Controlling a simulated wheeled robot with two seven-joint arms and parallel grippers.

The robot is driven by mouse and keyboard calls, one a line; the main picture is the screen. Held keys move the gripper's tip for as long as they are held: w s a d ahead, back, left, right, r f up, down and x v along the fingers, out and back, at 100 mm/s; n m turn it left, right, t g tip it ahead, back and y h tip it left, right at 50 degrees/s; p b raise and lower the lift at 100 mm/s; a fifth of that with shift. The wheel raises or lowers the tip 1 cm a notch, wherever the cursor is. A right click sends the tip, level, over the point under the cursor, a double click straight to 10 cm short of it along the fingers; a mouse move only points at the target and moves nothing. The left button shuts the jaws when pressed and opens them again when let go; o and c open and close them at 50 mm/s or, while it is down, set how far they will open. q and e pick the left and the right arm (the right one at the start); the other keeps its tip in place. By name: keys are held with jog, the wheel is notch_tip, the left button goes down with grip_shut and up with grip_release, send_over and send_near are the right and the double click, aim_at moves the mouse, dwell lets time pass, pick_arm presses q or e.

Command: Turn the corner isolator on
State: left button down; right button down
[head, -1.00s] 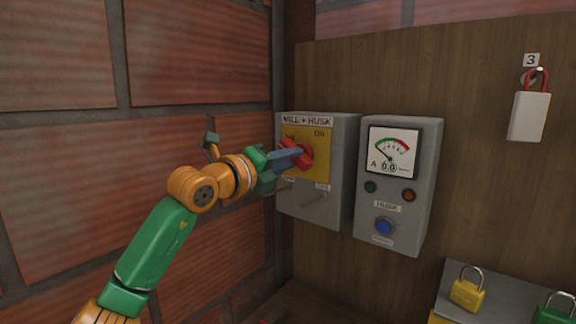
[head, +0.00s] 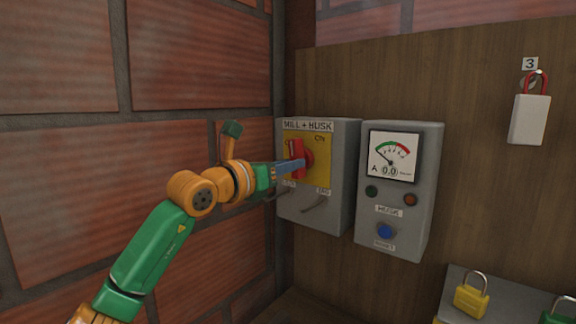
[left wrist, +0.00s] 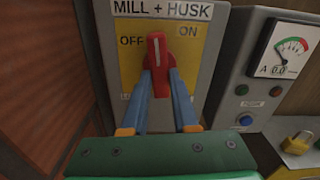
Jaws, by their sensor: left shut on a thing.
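The corner isolator is a grey box (head: 343,150) labelled MILL + HUSK, with a yellow plate and a red rotary handle (head: 298,158). In the left wrist view the handle (left wrist: 157,50) stands nearly upright, between the OFF mark at left and the ON mark at right. My left gripper (head: 290,166) is shut on the red handle. Its two blue fingers (left wrist: 160,88) lie on either side of the handle's lower part in the left wrist view. The fingers hide part of the handle in the head view. My right gripper is not in view.
A grey meter box (head: 395,215) with a dial reading 0.0, lamps and a blue button stands right of the isolator. Padlocks, including a yellow one (head: 471,301), sit lower right. A brick wall (head: 60,160) is close at left.

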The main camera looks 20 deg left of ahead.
pick_arm(q)
jog(key=shift+f+m, duration=0.15)
jog(key=shift+m, duration=0.75)
jog(key=c, duration=0.7)
grip_release()
jog(key=shift+w, duration=0.1)
jog(key=b+v, duration=0.4)
jog(key=v, duration=0.3)
jog(key=shift+b, duration=0.3)
jog(key=shift+d, duration=0.1)
